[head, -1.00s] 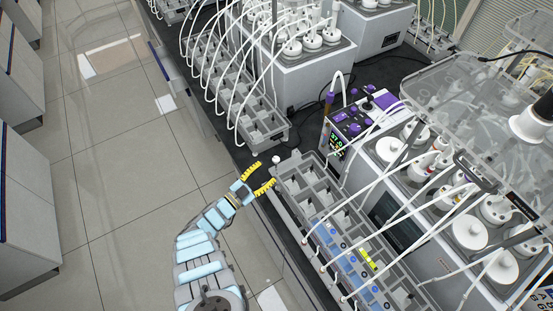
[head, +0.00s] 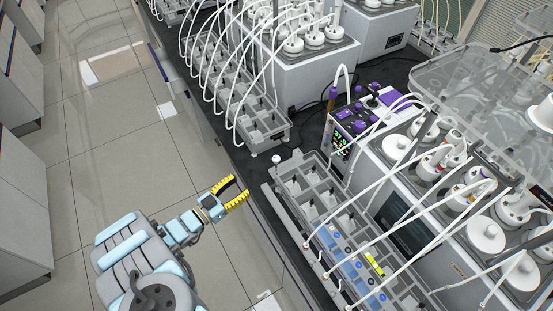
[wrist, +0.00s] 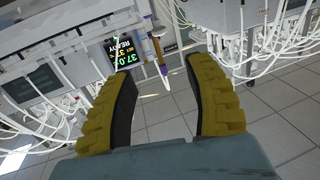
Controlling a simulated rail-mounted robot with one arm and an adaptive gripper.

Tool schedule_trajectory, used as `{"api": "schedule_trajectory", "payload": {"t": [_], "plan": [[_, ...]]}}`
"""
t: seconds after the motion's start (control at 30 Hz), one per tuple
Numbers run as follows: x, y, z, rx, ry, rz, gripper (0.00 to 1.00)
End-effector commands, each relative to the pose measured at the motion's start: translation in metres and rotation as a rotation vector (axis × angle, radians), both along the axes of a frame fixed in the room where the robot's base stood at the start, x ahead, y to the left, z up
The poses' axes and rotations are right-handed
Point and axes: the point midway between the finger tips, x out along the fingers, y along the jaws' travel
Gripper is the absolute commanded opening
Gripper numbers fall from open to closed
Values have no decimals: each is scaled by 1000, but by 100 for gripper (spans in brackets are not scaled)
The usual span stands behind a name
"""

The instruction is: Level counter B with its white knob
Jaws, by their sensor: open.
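A long grey counter tray with open compartments (head: 318,183) lies along the bench edge in the head view. A small white knob (head: 276,158) sits at its far left corner. I cannot read a letter marking it as counter B. My gripper (head: 243,189) has yellow ribbed fingers, spread open and empty. It hangs left of and nearer than the knob, clear of both knob and tray, over the bench's floor side. In the wrist view my open fingers (wrist: 160,72) have nothing between their pads. The knob cannot be made out there.
A second compartment tray (head: 240,95) stands farther back, under many white tubes. A control unit with purple knobs and lit display (head: 341,143) stands behind the near tray; white tubes cross that tray. Bottles (head: 440,160) stand at right. The tiled floor (head: 110,170) at left is clear.

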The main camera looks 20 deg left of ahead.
Motion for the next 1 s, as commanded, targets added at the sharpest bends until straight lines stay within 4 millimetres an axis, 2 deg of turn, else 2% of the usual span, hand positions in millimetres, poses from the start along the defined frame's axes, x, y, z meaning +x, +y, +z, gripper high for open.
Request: {"api": "schedule_trajectory", "payload": {"t": [0.7,1.0], "plan": [[112,-54,-2,1,3,-2,53],[141,-66,0,3,-1,-1,53]]}}
